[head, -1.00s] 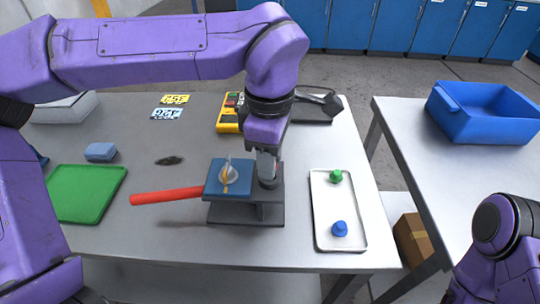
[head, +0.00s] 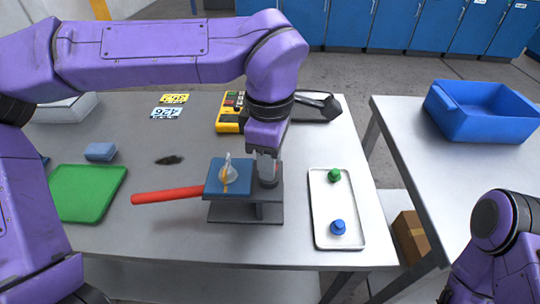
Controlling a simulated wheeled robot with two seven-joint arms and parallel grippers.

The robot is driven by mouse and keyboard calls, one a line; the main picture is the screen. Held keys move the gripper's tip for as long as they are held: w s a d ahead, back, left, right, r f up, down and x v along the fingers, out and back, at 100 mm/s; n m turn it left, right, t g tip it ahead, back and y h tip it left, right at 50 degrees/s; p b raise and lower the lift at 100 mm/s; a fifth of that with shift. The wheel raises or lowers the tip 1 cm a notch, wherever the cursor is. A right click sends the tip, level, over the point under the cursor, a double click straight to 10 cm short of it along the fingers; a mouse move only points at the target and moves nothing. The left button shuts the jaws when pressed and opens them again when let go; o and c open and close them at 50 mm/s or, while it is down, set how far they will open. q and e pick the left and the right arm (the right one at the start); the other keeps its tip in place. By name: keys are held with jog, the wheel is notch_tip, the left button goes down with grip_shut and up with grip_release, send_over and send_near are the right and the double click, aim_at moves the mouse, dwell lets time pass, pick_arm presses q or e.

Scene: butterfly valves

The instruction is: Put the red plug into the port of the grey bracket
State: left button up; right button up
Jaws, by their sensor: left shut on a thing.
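The grey bracket (head: 222,213) stands near the front of the table, with a blue plate and a valve on its left half. A long red handle sticks out to the left. My left gripper (head: 267,183) points down at the right half of the bracket's top, at the dark round port there. It is shut. The red plug itself is not visible; the fingers and the port rim hide whatever is between them. I cannot tell how deep it sits. My right arm shows at the lower right, but its gripper is out of view.
A white tray (head: 323,240) with a green plug (head: 335,175) and a blue plug (head: 338,228) lies right of the bracket. A green tray (head: 88,192), blue block (head: 101,152) and yellow meter (head: 229,126) are on the table. A blue bin (head: 482,117) stands on the right table.

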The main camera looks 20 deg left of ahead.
pick_arm(q)
jog(key=shift+f, duration=0.15)
dwell(0.5)
jog(key=shift+f, duration=0.5)
jog(key=shift+r+p, duration=0.1)
jog(key=shift+p, duration=0.5)
jog(key=shift+f, duration=0.2)
